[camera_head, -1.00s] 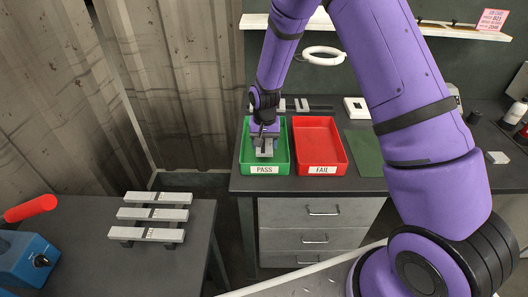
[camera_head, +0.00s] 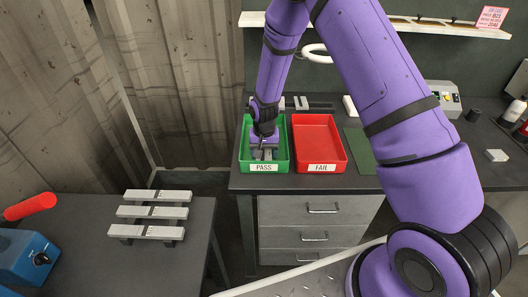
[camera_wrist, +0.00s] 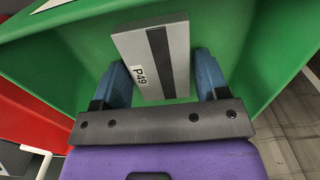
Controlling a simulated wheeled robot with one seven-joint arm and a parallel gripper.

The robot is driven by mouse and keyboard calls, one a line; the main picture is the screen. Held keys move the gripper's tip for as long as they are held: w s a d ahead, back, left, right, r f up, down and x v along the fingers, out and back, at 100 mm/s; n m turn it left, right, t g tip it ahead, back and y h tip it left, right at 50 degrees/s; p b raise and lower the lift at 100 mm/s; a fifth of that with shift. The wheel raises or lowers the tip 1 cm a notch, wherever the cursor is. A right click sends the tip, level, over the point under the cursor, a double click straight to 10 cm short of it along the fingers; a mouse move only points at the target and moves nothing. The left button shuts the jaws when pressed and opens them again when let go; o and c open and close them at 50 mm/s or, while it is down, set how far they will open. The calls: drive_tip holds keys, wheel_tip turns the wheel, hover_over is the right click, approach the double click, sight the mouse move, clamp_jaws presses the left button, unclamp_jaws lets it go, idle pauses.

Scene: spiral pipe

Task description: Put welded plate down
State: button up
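The grey welded plate (camera_wrist: 153,62), with a dark stripe and the marking P49, shows between my gripper's blue fingers in the wrist view. It is low inside the green PASS tray (camera_head: 285,148). My gripper (camera_head: 262,152) points down into that tray in the head view, with grey metal at its tips. In the wrist view my gripper (camera_wrist: 163,75) has one finger on each side of the plate. The plate looks close to the left finger, with a thin green gap seeming to show by the right one. Whether the fingers press on it is unclear.
A red FAIL tray (camera_head: 318,142) stands just right of the green one. Several grey bars (camera_head: 152,212) lie on the left table beside a blue device (camera_head: 28,258). A wall shelf (camera_head: 440,26) runs above the back of the bench. The floor between the tables is open.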

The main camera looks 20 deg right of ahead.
drive_tip(key=shift+o, duration=1.1)
wheel_tip(320, 180, up, 12)
drive_tip(key=shift+r, duration=0.25)
wheel_tip(320, 180, up, 12)
drive_tip(key=t, duration=0.1)
hover_over(264, 154)
drive_tip(key=s+d, duration=0.3)
drive_tip(key=s, duration=0.1)
drive_tip(key=s+d+r+n+t, duration=0.1)
drive_tip(key=s+d+r+n, duration=0.1)
drive_tip(key=s+r, duration=0.65)
drive_tip(key=s+d+r+t, duration=0.1)
drive_tip(key=s+r, duration=0.4)
drive_tip(key=s, duration=0.5)
drive_tip(key=s+d+r+n+t, duration=0.1)
drive_tip(key=s+r, duration=0.4)
drive_tip(key=s, duration=0.6)
drive_tip(key=shift+s+d+r+n+t, duration=0.3)
drive_tip(key=shift+d+t, duration=0.3)
drive_tip(key=shift+d, duration=0.45)
